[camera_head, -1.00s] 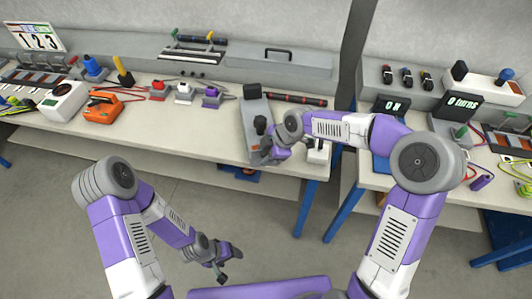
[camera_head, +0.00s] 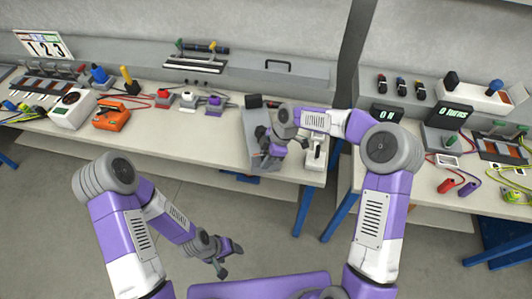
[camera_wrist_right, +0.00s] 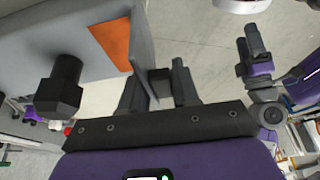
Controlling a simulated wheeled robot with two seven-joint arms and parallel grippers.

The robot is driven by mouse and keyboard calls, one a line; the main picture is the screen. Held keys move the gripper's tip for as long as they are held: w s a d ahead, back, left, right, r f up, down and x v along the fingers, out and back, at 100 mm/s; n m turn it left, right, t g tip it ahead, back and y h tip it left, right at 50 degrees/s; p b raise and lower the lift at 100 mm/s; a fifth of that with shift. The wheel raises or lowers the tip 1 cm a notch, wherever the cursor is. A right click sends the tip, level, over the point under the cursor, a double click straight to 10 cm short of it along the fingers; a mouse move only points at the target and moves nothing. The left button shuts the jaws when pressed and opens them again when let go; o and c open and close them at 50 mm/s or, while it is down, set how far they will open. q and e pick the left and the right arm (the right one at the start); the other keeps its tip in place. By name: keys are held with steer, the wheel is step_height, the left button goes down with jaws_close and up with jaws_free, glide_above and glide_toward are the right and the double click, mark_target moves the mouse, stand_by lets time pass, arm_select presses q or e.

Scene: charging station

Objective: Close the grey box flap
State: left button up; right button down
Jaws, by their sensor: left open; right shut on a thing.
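The grey box (camera_head: 256,122) stands near the right end of the left table. My right gripper (camera_head: 264,150) is at its front side. In the right wrist view, my right gripper (camera_wrist_right: 158,92) is shut on a thin grey plate (camera_wrist_right: 138,42), which looks like the box flap and passes between the fingers. Beside it are an orange patch (camera_wrist_right: 112,45) and a black knob (camera_wrist_right: 60,88) on a grey face. The flap's exact angle is hard to tell, as my arm covers part of it in the head view. My left gripper (camera_head: 231,260) is open and empty, low over the floor, away from the tables.
A white device (camera_head: 315,155) with a dark lever stands right of the box. A long grey case (camera_head: 280,70) with a black handle lies behind. Colored connectors (camera_head: 188,99) stand to the left. A gap separates this table from the right table (camera_head: 400,180).

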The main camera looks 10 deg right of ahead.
steer(key=shift+w+r+g+p, duration=0.15)
steer(key=shift+w+g+p, duration=0.3)
steer(key=shift+g+p, duration=0.65)
steer(key=shift+w+a+m+g+p, duration=0.1)
steer(key=shift+w+m+g+p, duration=0.25)
steer(key=shift+g+p, duration=0.35)
